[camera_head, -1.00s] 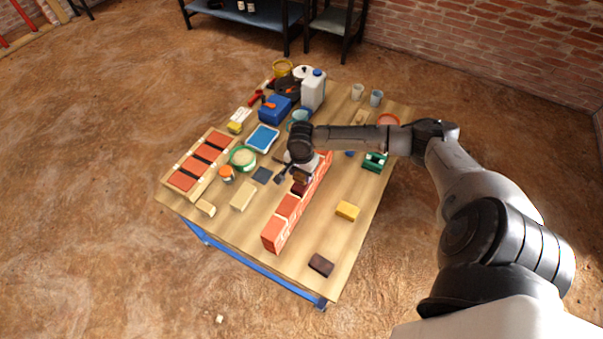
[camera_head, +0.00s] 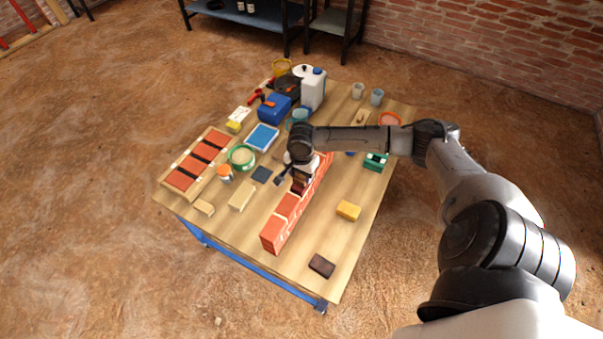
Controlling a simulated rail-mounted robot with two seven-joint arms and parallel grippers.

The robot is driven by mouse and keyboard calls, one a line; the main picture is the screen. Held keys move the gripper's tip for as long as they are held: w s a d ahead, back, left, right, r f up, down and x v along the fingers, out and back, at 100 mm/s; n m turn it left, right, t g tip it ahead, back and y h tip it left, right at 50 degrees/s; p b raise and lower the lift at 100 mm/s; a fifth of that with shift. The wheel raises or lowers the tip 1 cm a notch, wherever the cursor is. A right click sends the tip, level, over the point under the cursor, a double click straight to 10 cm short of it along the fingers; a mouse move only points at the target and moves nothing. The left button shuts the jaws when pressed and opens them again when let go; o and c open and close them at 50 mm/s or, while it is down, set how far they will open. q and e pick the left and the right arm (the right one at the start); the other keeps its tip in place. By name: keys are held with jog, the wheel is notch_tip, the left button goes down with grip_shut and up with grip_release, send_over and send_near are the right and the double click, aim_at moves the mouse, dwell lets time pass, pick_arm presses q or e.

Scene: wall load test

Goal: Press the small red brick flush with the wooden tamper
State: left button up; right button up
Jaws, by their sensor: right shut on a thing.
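A low wall of red bricks (camera_head: 284,221) runs diagonally across the table. A small dark red brick (camera_head: 300,188) shows on the wall, just under my right gripper. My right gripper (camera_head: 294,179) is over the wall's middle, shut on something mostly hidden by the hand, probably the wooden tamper. I cannot tell whether it touches the brick. My left gripper is not in view.
On the wooden table (camera_head: 322,225) stand a yellow block (camera_head: 348,210), a dark brown block (camera_head: 321,265), a tan block (camera_head: 241,196), a tray of red bricks (camera_head: 188,172), a green bowl (camera_head: 241,157) and a white canister (camera_head: 313,90). The front right is mostly clear.

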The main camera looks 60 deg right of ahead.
jog(key=shift+f, duration=0.15)
dwell(0.4)
jog(key=shift+f, duration=0.3)
dwell(0.5)
jog(key=shift+f, duration=0.3)
dwell(0.5)
dwell(0.6)
dwell(0.7)
jog(key=shift+r+p, duration=0.1)
jog(key=shift+p, duration=0.25)
notch_tip(320, 180, up, 3)
jog(key=p, duration=0.4)
notch_tip(320, 180, up, 4)
jog(key=p, duration=0.6)
